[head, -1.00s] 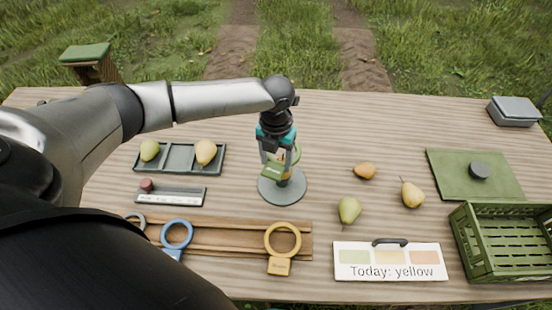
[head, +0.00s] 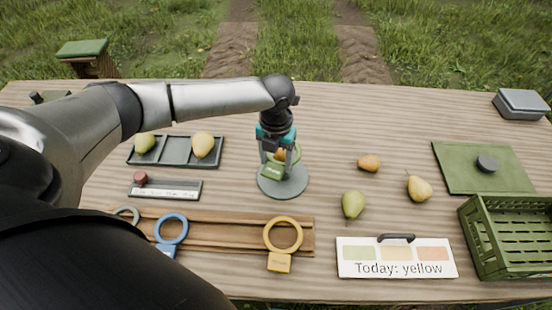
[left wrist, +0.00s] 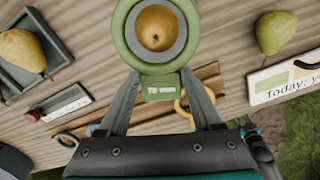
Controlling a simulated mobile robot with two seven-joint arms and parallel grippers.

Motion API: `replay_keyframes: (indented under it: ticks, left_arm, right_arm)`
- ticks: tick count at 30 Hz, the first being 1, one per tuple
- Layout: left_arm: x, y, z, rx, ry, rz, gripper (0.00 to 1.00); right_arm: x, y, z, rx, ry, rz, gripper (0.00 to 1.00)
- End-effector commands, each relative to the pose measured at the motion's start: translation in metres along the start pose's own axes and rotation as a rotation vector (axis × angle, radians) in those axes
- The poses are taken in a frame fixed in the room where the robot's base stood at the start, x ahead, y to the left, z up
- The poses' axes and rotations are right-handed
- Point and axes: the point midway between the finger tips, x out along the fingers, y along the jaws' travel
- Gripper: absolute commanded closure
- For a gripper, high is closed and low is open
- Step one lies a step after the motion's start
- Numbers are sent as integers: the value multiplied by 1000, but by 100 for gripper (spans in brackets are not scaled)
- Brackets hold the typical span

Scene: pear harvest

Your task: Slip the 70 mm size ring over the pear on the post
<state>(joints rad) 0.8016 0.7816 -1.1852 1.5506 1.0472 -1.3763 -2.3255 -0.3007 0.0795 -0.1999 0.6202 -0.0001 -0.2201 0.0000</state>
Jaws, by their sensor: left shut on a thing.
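The green 70 mm size ring (left wrist: 121,33) is in my left gripper (left wrist: 155,100), whose fingers are shut on its labelled tab. In the head view the ring (head: 298,152) is at the post, under my left gripper (head: 278,160). The yellow-orange pear (left wrist: 157,28) shows inside the ring's opening, with a gap around it in the left wrist view. In the head view the pear (head: 281,155) is partly hidden by fingers and ring. The post's round grey base (head: 283,187) stands on the table. How far down the pear the ring sits is hard to tell.
A rack (head: 205,236) with blue (head: 172,228) and yellow (head: 283,234) rings lies in front. A tray (head: 174,151) with two pears is left. Three loose pears, a sign (head: 397,270) and a green crate (head: 490,225) are right. A dark teal-marked part, perhaps my right gripper (left wrist: 256,143), shows.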

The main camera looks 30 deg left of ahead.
Motion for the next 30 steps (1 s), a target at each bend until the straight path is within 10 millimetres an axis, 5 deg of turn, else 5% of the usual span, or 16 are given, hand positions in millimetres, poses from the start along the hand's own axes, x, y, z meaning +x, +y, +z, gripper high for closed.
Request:
replay_keyframes:
  ticks: [30]
  left_arm:
    - [47, 0, 0, -1, 0, -1, 88]
  right_arm:
    - [26, 0, 2, 0, 0, 0, 50]
